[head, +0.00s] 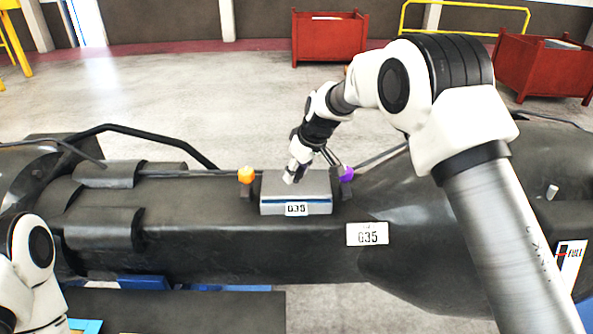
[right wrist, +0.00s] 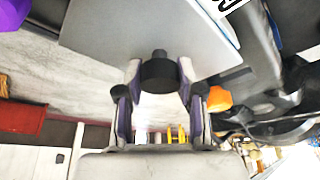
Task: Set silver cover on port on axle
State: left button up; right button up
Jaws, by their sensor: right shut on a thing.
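The silver cover (head: 318,186) is a flat grey box with a blue stripe and a G35 label on its front. It sits level at the axle (head: 215,205), between an orange knob (head: 246,175) and a purple knob (head: 347,174). My right gripper (head: 293,176) is above it. In the right wrist view the two fingers of the gripper (right wrist: 158,82) close on the black knob of the cover (right wrist: 135,35). The port is hidden under the cover, and I cannot tell whether the cover touches it. My left gripper is out of view; only part of my left arm shows.
Red bins (head: 329,40) and a yellow rail (head: 465,5) stand far behind, with open floor between.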

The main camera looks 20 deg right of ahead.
jog(key=shift+f+b, duration=0.3)
jog(key=shift+f, duration=0.15)
jog(key=o, duration=1.2)
jog(key=shift+o, duration=0.2)
jog(key=shift+s, duration=0.1)
